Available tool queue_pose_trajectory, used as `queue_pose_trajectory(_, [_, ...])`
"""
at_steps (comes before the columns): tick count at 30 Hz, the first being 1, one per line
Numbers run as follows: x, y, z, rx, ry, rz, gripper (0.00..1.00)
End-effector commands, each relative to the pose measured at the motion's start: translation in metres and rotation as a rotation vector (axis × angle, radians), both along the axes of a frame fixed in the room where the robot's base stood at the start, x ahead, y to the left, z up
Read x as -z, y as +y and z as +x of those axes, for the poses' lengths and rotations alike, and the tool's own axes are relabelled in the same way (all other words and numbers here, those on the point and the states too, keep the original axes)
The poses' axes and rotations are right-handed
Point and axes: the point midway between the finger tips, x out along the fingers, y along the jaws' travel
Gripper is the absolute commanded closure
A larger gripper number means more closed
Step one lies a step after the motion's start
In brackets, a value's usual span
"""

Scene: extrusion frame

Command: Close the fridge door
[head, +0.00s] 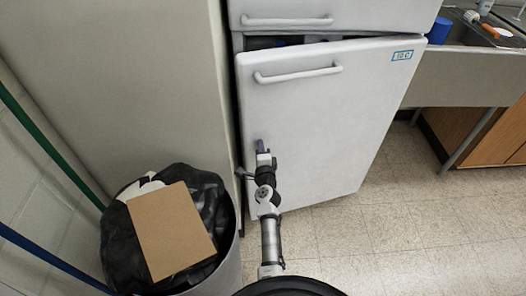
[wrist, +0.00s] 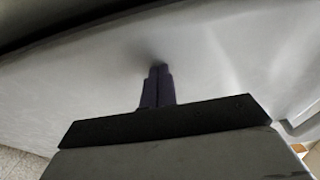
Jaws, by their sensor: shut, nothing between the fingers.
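The white fridge door (head: 325,125) stands a little open in the head view. A dark gap shows along its top edge, below the upper compartment door (head: 335,14). The door has a white bar handle (head: 298,73) near its top and a small label at its top right. My gripper (head: 261,146) is in front of the door's lower left part, below the handle. In the wrist view the shut, empty fingers (wrist: 157,73) point at the pale door surface (wrist: 95,85) and look very close to it. I cannot tell whether they touch it.
A bin (head: 228,265) with a black bag (head: 122,232) and a cardboard piece (head: 171,230) stands at the left, close to my arm. A counter (head: 470,77) with a blue cup (head: 439,30) is at the right. The tiled floor (head: 400,235) at lower right is clear.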

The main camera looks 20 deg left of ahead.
Motion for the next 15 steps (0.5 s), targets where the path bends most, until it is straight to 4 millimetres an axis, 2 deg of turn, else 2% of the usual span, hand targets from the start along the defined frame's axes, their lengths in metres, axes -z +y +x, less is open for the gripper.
queue_pose_trajectory(15, [-0.0001,0.0042,0.0063,0.000,0.000,0.000,1.00])
